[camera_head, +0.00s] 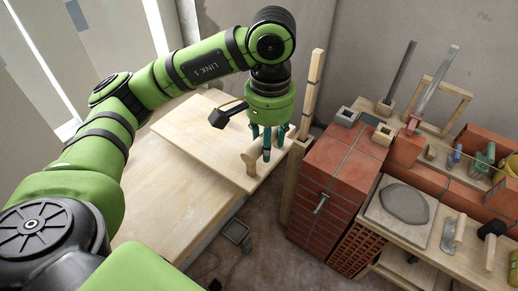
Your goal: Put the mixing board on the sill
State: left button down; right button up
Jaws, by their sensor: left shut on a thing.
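The mixing board (190,125) is a flat pale wooden panel with a round wooden grip bar (249,161) near its right edge. My left gripper (266,145) points down over this right end, its dark teal fingers shut on the bar. The board lies over the larger pale wooden sill (160,200) beneath the window side at left. It looks about flat; I cannot tell whether it fully rests there or hovers slightly. The fingers hide part of the bar. My right gripper is not in view.
A red brick stack (340,165) and a wooden post (313,85) stand close to the board's right. At right, a bench holds a slab with grey mortar (404,204), a trowel (453,234) and other tools. A small grey box (235,232) lies on the floor.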

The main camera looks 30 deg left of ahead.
aim_at(261, 161)
pick_arm(q)
jog(key=shift+s+a+f, duration=0.35)
jog(key=shift+s+a, duration=0.05)
jog(key=shift+a, duration=0.05)
jog(key=shift+f, duration=0.3)
notch_tip(261, 161, down, 3)
jog(key=shift+a+f+p, duration=0.1)
jog(key=shift+f+p, duration=0.1)
jog(key=shift+p, duration=0.55)
jog(key=c, duration=0.7)
grip_release()
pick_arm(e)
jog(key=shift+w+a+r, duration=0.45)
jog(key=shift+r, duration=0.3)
